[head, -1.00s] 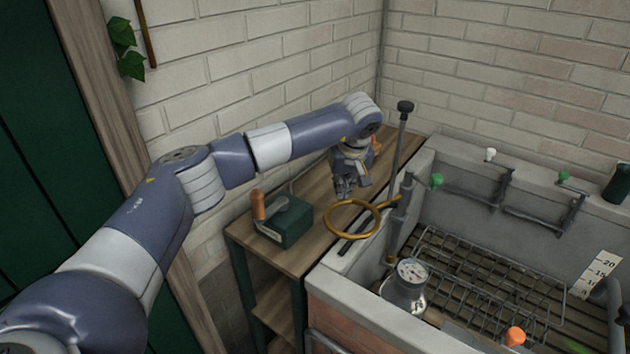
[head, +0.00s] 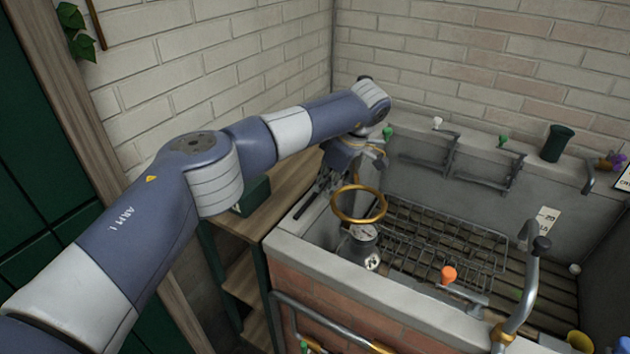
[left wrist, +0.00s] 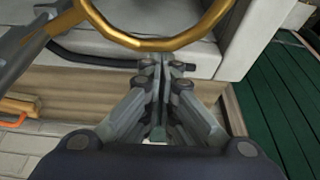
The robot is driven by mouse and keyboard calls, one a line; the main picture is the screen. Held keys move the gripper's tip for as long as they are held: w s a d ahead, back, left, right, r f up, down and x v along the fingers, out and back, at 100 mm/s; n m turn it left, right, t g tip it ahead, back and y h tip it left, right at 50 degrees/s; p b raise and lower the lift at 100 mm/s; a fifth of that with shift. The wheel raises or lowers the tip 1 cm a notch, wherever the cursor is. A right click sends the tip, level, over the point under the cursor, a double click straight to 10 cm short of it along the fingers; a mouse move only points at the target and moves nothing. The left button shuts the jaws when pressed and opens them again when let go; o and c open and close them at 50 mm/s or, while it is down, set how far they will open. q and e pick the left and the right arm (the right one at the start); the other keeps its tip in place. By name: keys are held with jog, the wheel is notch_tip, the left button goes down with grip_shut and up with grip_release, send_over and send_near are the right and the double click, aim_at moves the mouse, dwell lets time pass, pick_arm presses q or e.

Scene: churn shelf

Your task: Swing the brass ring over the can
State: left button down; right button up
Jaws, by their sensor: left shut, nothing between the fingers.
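The brass ring (head: 346,219) is on a swinging arm, now above the trough's inside near its left wall. The metal can (head: 360,248) with a round dial stands in the trough, just below the ring in the head view; the ring's near rim overlaps the can's top there. I cannot tell if they are exactly lined up. My left gripper (head: 326,184) is shut and empty, just left of the ring. In the left wrist view the shut fingertips (left wrist: 157,64) point at the ring (left wrist: 150,44), close to its rim; contact is unclear. My right gripper is out of view.
A wire rack (head: 440,235) lies in the trough right of the can. An orange-knobbed lever (head: 449,274) and a grey curved pipe (head: 528,285) stand near the front wall. A wooden shelf (head: 275,213) with a green box (head: 252,196) is on the left.

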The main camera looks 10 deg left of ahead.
pick_arm(q)
jog(key=shift+s+d, duration=0.25)
jog(key=shift+d, duration=0.85)
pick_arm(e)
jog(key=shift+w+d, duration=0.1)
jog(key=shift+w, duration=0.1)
pick_arm(q)
jog(key=shift+d, duration=0.1)
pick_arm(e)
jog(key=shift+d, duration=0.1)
